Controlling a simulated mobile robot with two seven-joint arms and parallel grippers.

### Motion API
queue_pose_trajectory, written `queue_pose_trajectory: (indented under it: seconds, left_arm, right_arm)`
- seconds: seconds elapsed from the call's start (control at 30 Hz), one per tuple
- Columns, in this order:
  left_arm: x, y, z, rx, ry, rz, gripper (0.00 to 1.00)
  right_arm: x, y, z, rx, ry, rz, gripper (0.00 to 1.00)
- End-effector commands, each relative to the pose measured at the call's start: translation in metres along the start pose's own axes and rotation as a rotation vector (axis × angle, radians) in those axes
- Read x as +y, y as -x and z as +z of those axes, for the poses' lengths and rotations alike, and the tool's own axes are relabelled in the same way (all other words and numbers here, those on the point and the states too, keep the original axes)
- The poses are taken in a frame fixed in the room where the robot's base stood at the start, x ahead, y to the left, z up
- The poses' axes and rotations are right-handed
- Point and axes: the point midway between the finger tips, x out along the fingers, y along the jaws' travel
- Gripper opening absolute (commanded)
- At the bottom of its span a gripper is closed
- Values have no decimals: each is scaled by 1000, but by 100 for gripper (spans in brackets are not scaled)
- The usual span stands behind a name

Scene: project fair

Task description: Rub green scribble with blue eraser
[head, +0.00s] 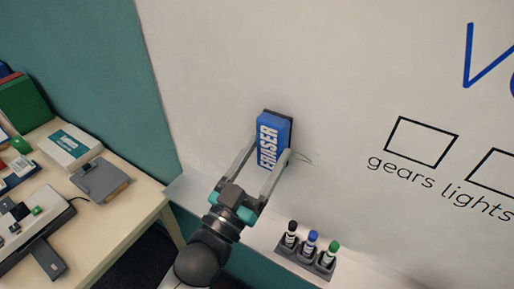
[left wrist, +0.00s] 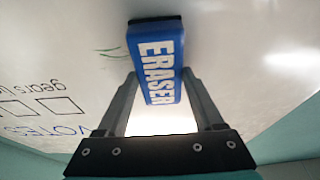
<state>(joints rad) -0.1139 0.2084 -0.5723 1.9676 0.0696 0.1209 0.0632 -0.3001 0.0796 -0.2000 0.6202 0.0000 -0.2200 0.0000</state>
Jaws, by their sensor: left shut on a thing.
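The blue eraser (head: 272,138), with white ERASER lettering and a dark felt pad, is held against or very near the whiteboard (head: 340,60). My left gripper (head: 270,157) is shut on it, one finger on each side. The left wrist view shows the eraser (left wrist: 158,65) between the fingers of my left gripper (left wrist: 157,82). The green scribble (head: 305,158) shows as a few thin strokes just right of the eraser in the head view. In the left wrist view the scribble (left wrist: 112,52) lies left of the eraser; any part behind the eraser is hidden.
A holder on the board's ledge carries a black (head: 291,233), a blue (head: 310,242) and a green marker (head: 329,253), right of my left arm. Printed boxes (head: 421,141) are farther right on the board. A cluttered table (head: 130,207) stands at left.

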Motion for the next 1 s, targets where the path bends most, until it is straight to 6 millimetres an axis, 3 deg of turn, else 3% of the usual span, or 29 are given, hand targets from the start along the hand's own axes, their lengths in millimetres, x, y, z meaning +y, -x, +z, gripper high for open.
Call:
queue_pose_trajectory:
  seconds: [1.0]
  left_arm:
    - [69, 0, 2, -2, 4, 1, 24]
  right_arm:
    - [1, 14, -1, 0, 0, 1, 50]
